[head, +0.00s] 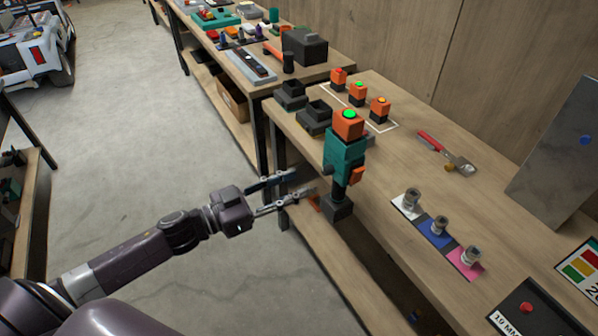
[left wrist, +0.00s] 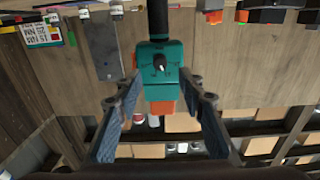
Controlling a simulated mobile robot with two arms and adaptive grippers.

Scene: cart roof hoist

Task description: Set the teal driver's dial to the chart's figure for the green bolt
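The teal driver (head: 345,155) stands upright at the bench's front edge, with an orange block and a green top above its teal body. A black stem runs down from it to a black block. In the left wrist view the teal driver (left wrist: 155,82) shows between and beyond my fingers, with a black dial (left wrist: 160,63) carrying a light pointer; its setting is too small to read. My left gripper (head: 303,184) is open and empty, just left of the driver. The chart (head: 582,270), with red, yellow and green patches, is cut off at the right edge. My right gripper is not in view.
Three orange-and-black batteries (head: 358,94) stand in a white outline. Sockets (head: 438,228) stand on white, blue and pink squares. A red-handled tool (head: 446,150) lies behind. A "19 MM" sign (head: 505,321) and red button (head: 527,307) are at lower right.

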